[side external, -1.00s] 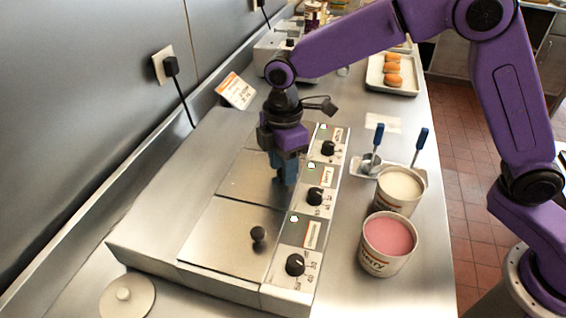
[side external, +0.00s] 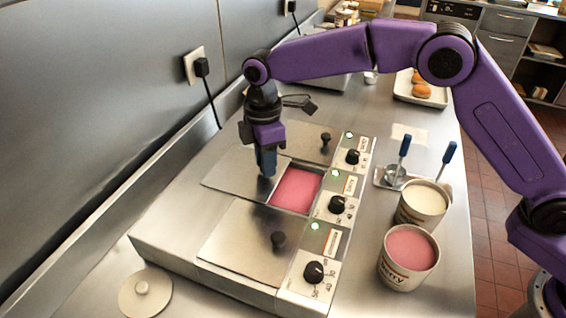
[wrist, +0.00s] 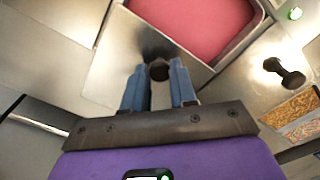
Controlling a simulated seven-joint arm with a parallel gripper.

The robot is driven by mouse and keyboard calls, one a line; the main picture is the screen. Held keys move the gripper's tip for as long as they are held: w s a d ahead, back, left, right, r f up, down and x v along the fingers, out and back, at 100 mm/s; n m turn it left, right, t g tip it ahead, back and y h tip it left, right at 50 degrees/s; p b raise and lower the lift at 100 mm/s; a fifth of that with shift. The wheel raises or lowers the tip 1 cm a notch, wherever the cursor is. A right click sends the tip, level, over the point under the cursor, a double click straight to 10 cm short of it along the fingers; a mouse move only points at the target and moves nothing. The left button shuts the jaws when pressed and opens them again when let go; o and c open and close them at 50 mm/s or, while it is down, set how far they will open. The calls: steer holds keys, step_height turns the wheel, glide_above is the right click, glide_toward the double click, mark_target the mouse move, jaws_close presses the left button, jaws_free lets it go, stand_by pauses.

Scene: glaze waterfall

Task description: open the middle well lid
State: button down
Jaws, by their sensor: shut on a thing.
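The middle well lid (side external: 236,168) is a flat steel plate, slid toward the wall side. It lies partly off its opening, and pink glaze (side external: 297,189) shows in the uncovered part of the well. My gripper (side external: 266,162) is over the lid's edge nearest the pink glaze, fingers pointing down. In the wrist view, its two blue fingers (wrist: 160,84) are shut on the lid's dark round knob (wrist: 159,70). In the side view the fingers hide that knob.
The front lid (side external: 250,245) and far lid (side external: 305,142) cover their wells. Dials line the right side panel. A pink tub (side external: 408,258), a cream tub (side external: 422,204) and blue-handled ladles (side external: 404,146) stand to the right. A round lid (side external: 145,293) lies at front left.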

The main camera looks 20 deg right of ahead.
mark_target(242, 169)
steer(key=shift+w+a+r, duration=0.1)
steer(key=shift+w+a, duration=1.95)
steer(key=shift+a, duration=0.05)
steer(key=c, duration=0.9)
jaws_free()
step_height(242, 169, up, 7)
steer(key=shift+r, duration=0.2)
steer(key=shift+r, duration=0.1)
